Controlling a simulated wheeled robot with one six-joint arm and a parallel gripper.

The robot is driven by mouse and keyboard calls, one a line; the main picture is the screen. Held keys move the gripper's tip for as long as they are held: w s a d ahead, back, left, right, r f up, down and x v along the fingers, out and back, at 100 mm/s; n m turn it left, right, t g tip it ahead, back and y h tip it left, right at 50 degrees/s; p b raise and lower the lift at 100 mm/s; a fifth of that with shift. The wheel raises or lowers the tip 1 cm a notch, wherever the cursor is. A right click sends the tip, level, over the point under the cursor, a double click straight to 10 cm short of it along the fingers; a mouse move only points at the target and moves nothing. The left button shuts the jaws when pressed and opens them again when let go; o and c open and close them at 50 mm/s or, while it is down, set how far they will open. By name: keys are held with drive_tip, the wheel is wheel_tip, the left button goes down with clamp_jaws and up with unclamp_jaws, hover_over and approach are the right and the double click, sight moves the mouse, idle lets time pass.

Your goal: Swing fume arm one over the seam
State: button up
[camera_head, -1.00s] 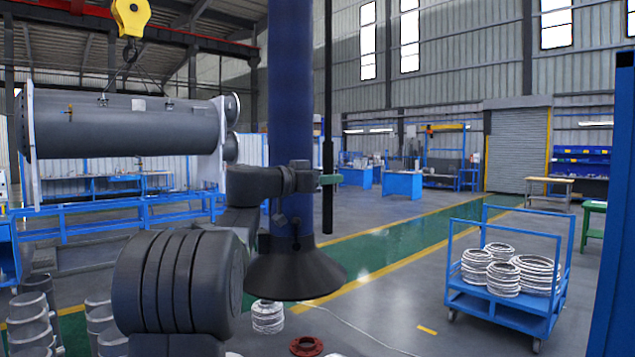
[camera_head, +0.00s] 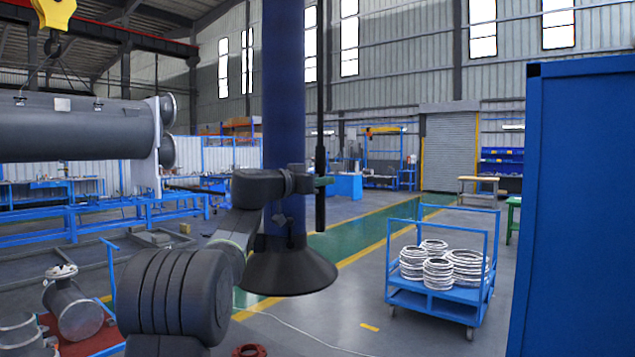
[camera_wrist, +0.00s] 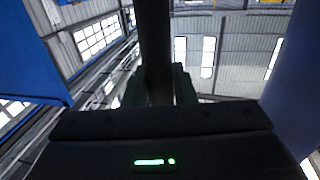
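A fume arm with a thick blue tube (camera_head: 284,110) and a flared black hood (camera_head: 289,268) hangs upright in front of me. A thin black rod (camera_head: 320,90) hangs beside the tube, on its right. My gripper (camera_head: 322,182) is shut on this rod; the wrist view shows the dark rod (camera_wrist: 155,35) between the fingers (camera_wrist: 160,85). A large grey flanged shell (camera_head: 75,130) hangs at the left, under a yellow hook (camera_head: 54,12). I cannot make out a seam on it. The hood is well to the right of the shell.
A tall blue cabinet (camera_head: 575,200) stands close on the right. A blue cart (camera_head: 440,298) with several white rings is beyond the hood. Pipe fittings (camera_head: 72,305) lie at the lower left, and a red flange (camera_head: 250,350) is on the floor. A green lane (camera_head: 345,240) runs behind.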

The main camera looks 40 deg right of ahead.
drive_tip(key=o, duration=0.3)
drive_tip(key=shift+o, duration=0.2)
drive_tip(key=shift+a, duration=0.15)
drive_tip(key=a+b, duration=0.5)
drive_tip(key=a, duration=0.8)
drive_tip(key=shift+s+a+b, duration=0.3)
drive_tip(key=shift+s+b, duration=0.05)
drive_tip(key=shift+s, duration=0.1)
drive_tip(key=shift+d, duration=0.1)
